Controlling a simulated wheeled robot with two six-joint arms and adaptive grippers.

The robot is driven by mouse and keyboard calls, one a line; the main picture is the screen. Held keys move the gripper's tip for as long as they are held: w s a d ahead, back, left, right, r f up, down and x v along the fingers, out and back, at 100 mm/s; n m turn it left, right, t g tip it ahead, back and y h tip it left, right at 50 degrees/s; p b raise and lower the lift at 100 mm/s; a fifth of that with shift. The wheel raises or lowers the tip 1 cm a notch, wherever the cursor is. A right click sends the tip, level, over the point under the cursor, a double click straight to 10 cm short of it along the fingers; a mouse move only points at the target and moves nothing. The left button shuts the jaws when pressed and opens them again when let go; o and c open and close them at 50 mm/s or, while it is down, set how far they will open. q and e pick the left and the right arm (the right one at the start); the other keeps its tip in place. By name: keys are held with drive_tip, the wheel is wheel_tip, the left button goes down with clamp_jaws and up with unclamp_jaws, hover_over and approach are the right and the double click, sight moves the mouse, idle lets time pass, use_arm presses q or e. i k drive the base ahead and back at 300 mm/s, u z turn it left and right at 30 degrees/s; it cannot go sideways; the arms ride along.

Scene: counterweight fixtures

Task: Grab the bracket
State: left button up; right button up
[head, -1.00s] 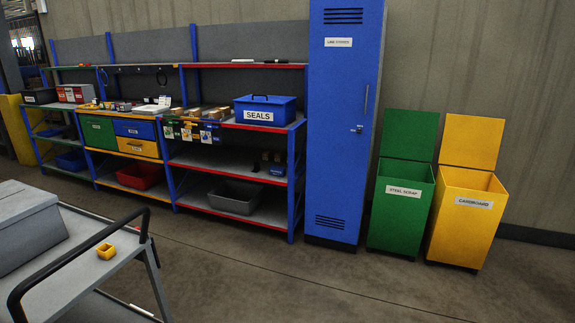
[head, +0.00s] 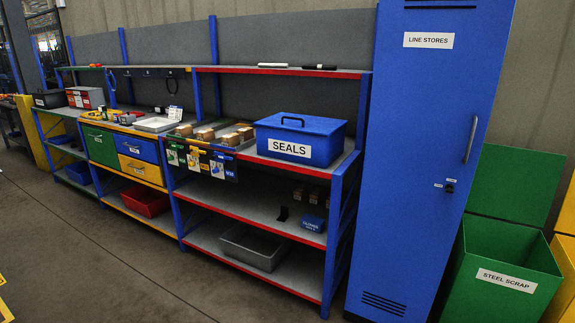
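I cannot pick out a bracket for certain. A small dark upright piece (head: 283,214) stands on the middle shelf of the red-edged rack (head: 262,208); its shape is too small to tell. It is left of a small blue box (head: 312,223) and some brown blocks (head: 318,198). Neither of my grippers is in view.
A blue SEALS box (head: 300,141) sits on the rack's worktop, with several brown blocks (head: 206,134) to its left. A grey tray (head: 253,247) lies on the bottom shelf. A blue locker (head: 425,170) and green STEEL SCRAP bin (head: 505,270) stand right. The floor (head: 90,270) in front is clear.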

sight(284, 216)
drive_tip(key=z, duration=0.05)
drive_tip(key=i, duration=1.4)
drive_tip(key=z, duration=0.35)
drive_tip(key=i, duration=1.7)
drive_tip(key=u, duration=0.1)
